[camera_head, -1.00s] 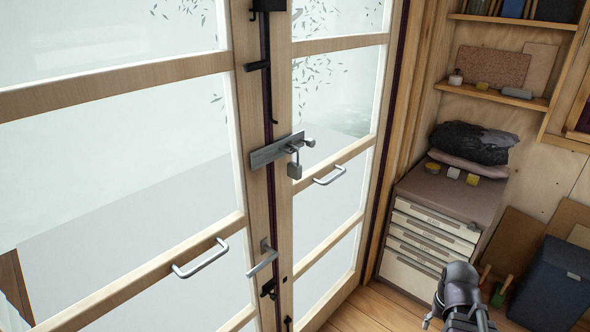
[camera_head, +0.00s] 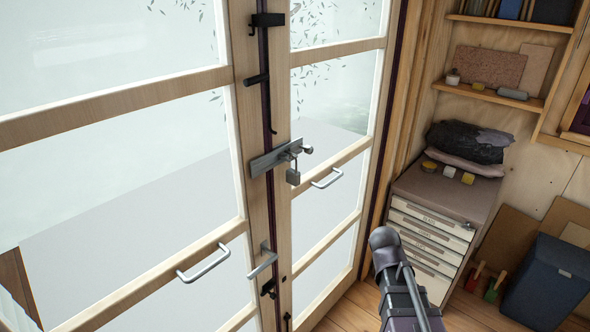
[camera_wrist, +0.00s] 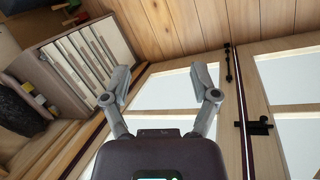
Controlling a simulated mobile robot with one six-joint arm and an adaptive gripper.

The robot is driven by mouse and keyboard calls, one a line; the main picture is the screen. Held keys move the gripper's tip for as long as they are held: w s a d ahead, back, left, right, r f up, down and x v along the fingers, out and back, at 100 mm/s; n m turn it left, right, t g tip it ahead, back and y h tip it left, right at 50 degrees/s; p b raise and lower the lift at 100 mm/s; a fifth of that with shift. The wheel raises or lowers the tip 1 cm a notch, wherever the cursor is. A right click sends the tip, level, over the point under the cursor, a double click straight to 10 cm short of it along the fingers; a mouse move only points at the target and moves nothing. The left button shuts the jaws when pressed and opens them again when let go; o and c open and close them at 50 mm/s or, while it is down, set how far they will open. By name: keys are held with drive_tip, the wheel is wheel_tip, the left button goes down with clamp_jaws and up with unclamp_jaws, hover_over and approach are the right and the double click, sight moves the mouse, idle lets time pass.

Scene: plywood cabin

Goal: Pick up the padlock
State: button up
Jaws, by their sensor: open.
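The small grey padlock (camera_head: 293,177) hangs from the metal hasp plate (camera_head: 264,160) across the meeting stiles of the double glass door. In the head view it hangs upright below the round knob end of the hasp. My gripper (camera_wrist: 160,72) shows in the wrist view with its two fingers spread wide and nothing between them. In the head view my arm is at the lower right, apart from the padlock. I cannot make out the padlock in the wrist view.
Door handles (camera_head: 203,263) and a lever (camera_head: 263,261) stick out from the door below the hasp. A drawer cabinet (camera_head: 432,230) stands at right, with a dark sack (camera_head: 470,143) on top. A blue bin (camera_head: 545,283) stands on the floor. The space before the door looks clear.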

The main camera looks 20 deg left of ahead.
drive_tip(key=w+a+r+n+t+h+p, duration=0.25)
drive_tip(key=a+r+n, duration=0.35)
drive_tip(key=a, duration=0.3)
drive_tip(key=n+t+y+p, duration=0.1)
drive_tip(key=n+t+p, duration=0.75)
drive_tip(key=n, duration=0.75)
approach(290, 180)
drive_tip(key=s+a+f, duration=0.1)
drive_tip(key=s+f, duration=0.1)
drive_tip(key=s, duration=0.1)
drive_tip(key=shift+w, duration=0.25)
drive_tip(key=shift+w+d, duration=0.1)
drive_tip(key=shift+w+d, duration=0.45)
drive_tip(key=shift+w, duration=0.7)
drive_tip(key=shift+w+d, duration=0.45)
drive_tip(key=shift+w, duration=0.65)
drive_tip(key=shift+w+d, duration=0.45)
drive_tip(key=shift+w, duration=0.7)
drive_tip(key=shift+w, duration=0.1)
